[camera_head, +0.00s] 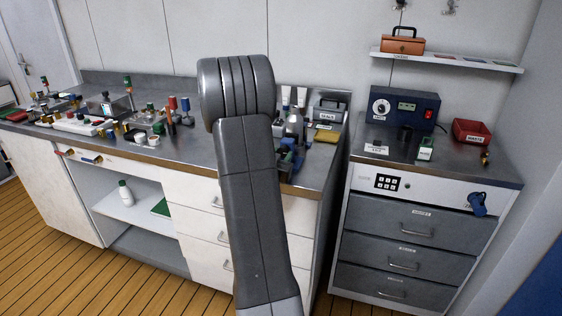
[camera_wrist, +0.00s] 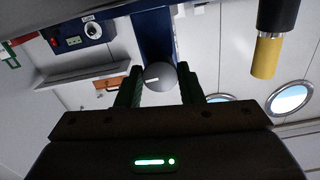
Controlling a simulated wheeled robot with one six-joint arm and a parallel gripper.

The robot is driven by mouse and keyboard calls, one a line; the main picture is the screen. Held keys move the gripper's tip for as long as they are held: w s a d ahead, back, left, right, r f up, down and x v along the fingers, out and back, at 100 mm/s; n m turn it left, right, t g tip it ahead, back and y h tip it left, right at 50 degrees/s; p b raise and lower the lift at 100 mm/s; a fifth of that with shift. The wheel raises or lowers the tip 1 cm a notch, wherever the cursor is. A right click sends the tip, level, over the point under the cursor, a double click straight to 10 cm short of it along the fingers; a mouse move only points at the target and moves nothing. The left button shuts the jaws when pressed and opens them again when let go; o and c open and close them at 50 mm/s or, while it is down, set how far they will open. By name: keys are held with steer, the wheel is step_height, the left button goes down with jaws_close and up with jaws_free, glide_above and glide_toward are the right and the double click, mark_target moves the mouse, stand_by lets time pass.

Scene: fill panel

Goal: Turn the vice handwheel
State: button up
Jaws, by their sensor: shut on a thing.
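The blue vice (camera_head: 288,162) stands near the front edge of the bench and is partly hidden behind my arm in the head view. In the wrist view, a blue upright bar (camera_wrist: 155,34), likely part of the vice, rises behind a grey round knob with a white mark, which looks like the handwheel (camera_wrist: 160,75). My gripper (camera_wrist: 160,83) has its two dark green fingers on either side of this grey piece and is shut on it.
A blue box with a dial (camera_head: 403,106) stands on the right cabinet, beside a red bin (camera_head: 471,131). A shelf (camera_head: 447,60) holds a brown toolbox (camera_head: 402,41). A yellow and black cylinder (camera_wrist: 267,55) hangs close in the wrist view. Many small items crowd the left bench.

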steer(key=m+b, duration=0.2)
steer(key=shift+f+b, duration=0.2)
steer(key=shift+b, duration=0.2)
steer(key=shift+r+m, duration=0.2)
steer(key=shift+m, duration=0.2)
steer(key=o, duration=1)
steer(key=shift+c, duration=0.2)
steer(key=b+v, duration=0.1)
steer(key=v, duration=1.3)
steer(key=shift+w, duration=0.15)
